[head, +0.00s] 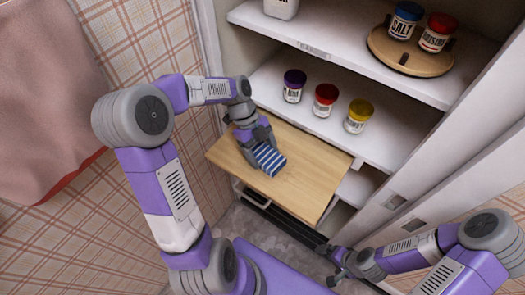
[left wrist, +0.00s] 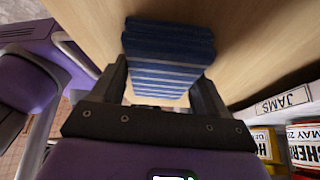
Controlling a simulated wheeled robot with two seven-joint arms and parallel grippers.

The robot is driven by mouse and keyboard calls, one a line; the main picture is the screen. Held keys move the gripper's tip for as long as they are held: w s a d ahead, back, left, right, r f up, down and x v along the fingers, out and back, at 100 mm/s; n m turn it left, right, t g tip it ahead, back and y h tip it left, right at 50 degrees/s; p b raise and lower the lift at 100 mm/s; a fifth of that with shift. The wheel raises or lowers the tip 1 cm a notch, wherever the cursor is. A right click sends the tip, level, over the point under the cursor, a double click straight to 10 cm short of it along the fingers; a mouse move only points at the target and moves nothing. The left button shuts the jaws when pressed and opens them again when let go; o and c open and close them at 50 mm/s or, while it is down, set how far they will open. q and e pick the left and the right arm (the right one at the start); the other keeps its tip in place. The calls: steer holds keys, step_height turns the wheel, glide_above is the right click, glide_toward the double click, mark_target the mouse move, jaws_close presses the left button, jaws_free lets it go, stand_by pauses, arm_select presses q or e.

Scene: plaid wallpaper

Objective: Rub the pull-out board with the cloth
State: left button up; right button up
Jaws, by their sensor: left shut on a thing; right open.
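The pull-out board (head: 305,170) is a light wooden slab extending from the cabinet below a white shelf. The cloth (head: 268,160) is blue with white stripes and lies folded at the board's surface, left of its middle. My left gripper (head: 258,146) is shut on the cloth; the left wrist view shows the cloth (left wrist: 168,55) between the two fingers, with the board (left wrist: 255,40) around it. I cannot tell how firmly the cloth presses on the wood. My right gripper (head: 335,268) is open and empty, low and to the right, apart from the board.
Jars with purple (head: 294,86), red (head: 325,100) and yellow (head: 358,116) lids stand on the shelf behind the board. A round wooden turntable (head: 405,60) with jars is on the shelf above. A white cabinet door (head: 450,130) is at the right. A pink cloth (head: 50,90) hangs at the left wall.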

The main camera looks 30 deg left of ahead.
mark_target(274, 160)
arm_select(q)
steer(key=shift+s+d+r, duration=0.1)
steer(key=shift+s+d, duration=0.05)
steer(key=shift+d, duration=1.85)
steer(key=shift+s+d+f+b, duration=0.1)
steer(key=shift+d+b, duration=0.25)
steer(key=shift+d, duration=0.6)
steer(key=shift+s+d+f+b, duration=0.1)
steer(key=shift+d+b, duration=0.2)
steer(key=shift+d, duration=0.65)
steer(key=shift+s+d, duration=0.15)
steer(key=shift+d, duration=1.95)
steer(key=shift+b, duration=0.3)
steer(key=shift+a, duration=0.1)
steer(key=shift+w+a+r+p, duration=0.15)
steer(key=shift+a+p, duration=0.45)
steer(key=shift+a, duration=1.4)
steer(key=shift+w+a+p, duration=0.2)
steer(key=shift+a+p, duration=0.4)
steer(key=shift+a, duration=1.35)
steer(key=shift+a, duration=0.15)
